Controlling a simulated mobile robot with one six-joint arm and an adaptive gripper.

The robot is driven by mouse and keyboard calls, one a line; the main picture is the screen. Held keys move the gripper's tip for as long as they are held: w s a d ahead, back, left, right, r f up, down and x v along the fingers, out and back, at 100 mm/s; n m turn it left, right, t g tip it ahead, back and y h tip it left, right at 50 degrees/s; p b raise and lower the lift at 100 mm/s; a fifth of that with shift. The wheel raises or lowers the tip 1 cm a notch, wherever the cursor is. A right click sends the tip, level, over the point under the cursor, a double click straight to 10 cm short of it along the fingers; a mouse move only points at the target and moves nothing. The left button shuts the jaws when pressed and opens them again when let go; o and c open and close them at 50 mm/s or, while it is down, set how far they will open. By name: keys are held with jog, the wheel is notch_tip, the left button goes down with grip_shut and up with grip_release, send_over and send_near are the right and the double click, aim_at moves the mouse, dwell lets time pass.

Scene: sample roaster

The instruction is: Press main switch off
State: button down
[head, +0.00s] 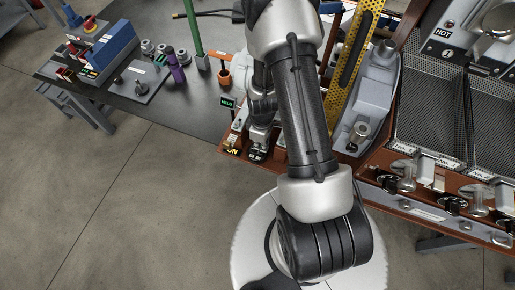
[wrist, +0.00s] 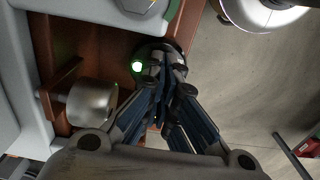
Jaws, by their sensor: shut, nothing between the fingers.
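My gripper (wrist: 168,62) is shut and empty, with its fingertips together over the edge of the brown roaster panel (wrist: 97,58). A lit green lamp (wrist: 137,66) shows just left of the fingertips in the wrist view. A dark, round-edged part lies around and behind the tips; I cannot tell whether they touch it. In the head view my gripper (head: 260,143) is low over the panel's front left corner, beside a yellow-lettered "ON" label (head: 232,152). The main switch itself is not clearly visible and may be hidden by the fingers.
A metal knob (wrist: 92,102) stands left of my gripper in the wrist view. In the head view, an orange cup (head: 224,78) and a green post (head: 194,30) are on the dark table (head: 150,108). Mesh trays (head: 430,105) lie right. Open floor lies in front.

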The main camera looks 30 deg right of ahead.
jog(key=shift+f+b, duration=1)
jog(key=shift+f, duration=0.2)
dwell(0.6)
jog(key=shift+r, duration=0.2)
jog(key=shift+r+p, duration=2.6)
jog(key=shift+r, duration=0.8)
